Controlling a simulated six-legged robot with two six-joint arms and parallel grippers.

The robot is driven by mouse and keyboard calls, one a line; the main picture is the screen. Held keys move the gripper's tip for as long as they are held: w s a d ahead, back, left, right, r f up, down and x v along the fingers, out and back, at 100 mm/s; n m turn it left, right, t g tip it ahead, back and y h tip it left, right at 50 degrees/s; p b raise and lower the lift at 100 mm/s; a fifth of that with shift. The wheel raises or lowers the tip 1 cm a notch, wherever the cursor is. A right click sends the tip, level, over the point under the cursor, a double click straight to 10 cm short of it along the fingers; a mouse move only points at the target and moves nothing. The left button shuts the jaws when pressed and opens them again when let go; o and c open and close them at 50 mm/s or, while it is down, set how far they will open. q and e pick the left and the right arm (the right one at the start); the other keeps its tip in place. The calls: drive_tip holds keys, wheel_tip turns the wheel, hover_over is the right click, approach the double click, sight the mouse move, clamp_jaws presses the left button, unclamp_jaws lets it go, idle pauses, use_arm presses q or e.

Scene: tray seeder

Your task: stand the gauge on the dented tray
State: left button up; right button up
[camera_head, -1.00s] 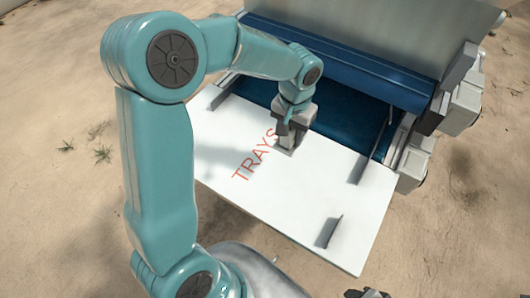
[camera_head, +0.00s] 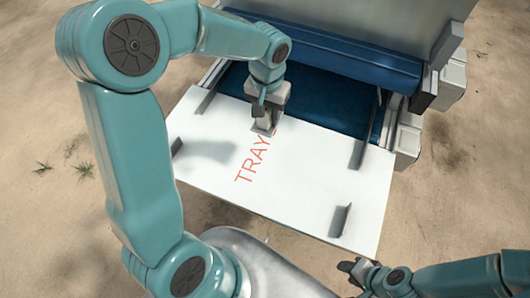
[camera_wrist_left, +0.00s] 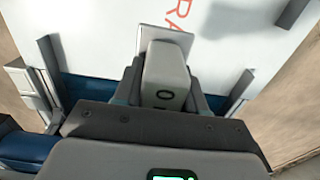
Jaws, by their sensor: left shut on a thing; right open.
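My left gripper (camera_head: 268,102) is shut on a grey block-like thing, which I take to be the gauge (camera_head: 264,127). It is held upright over the white board marked TRAYS (camera_head: 310,180), covering the end of the lettering. In the left wrist view the gauge (camera_wrist_left: 165,75) has a rounded grey body with a dark ring and a flat square foot (camera_wrist_left: 168,35), between the fingers of my left gripper (camera_wrist_left: 165,100). I cannot tell whether the foot touches the board. My right gripper (camera_head: 358,268) is open and empty at the bottom, off the board's near edge. I see no dented tray.
A blue roller (camera_head: 330,60) and dark blue belt (camera_head: 320,100) of the machine lie behind the board. Small upright grey guides (camera_head: 341,220) stand along the board's sides. The board's near half is otherwise clear. Sandy ground surrounds it.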

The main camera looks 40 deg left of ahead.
use_arm(q)
drive_tip(key=b, duration=0.9)
hover_over(267, 157)
wheel_tip(267, 157, down, 14)
drive_tip(key=shift+d+f, duration=0.1)
drive_tip(key=shift+f, duration=0.1)
drive_tip(key=shift+f+b, duration=0.45)
drive_tip(key=shift+b, duration=0.05)
wheel_tip(267, 157, down, 4)
drive_tip(key=b, duration=0.3)
drive_tip(key=shift+w, duration=0.15)
drive_tip(key=shift+f, duration=0.1)
drive_tip(key=o, duration=1.2)
drive_tip(key=shift+c, duration=0.2)
